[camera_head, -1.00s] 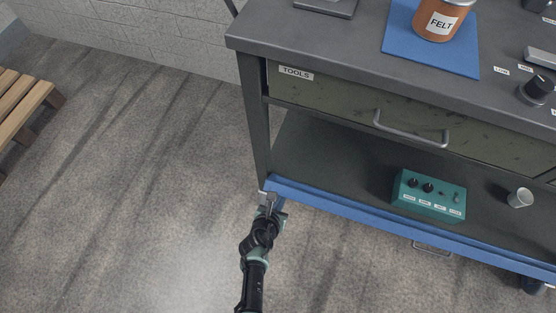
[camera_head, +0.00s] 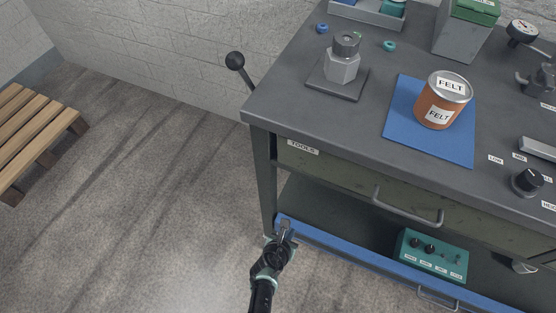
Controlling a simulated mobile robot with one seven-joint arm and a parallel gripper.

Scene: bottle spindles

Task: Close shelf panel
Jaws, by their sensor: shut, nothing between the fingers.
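The shelf panel (camera_head: 345,244) is a long blue strip along the front edge of the lower shelf, under the workbench drawer. I see it from above, mostly its top edge, with a grey bar handle (camera_head: 437,298) on its outer side. The shelf behind it is still visible from above. My gripper (camera_head: 286,228) is shut and empty at the panel's left end, close to the front left leg. Whether it touches the panel is hard to tell. The panel's right end is cut off by the picture edge.
A teal control box (camera_head: 432,256) stands on the shelf behind the panel. Above is a closed drawer (camera_head: 380,186) labelled TOOLS. The bench top (camera_head: 300,105) carries a FELT can (camera_head: 441,101) on a blue mat (camera_head: 400,115). The floor left of the bench is open, with a wooden pallet (camera_head: 35,130) beyond.

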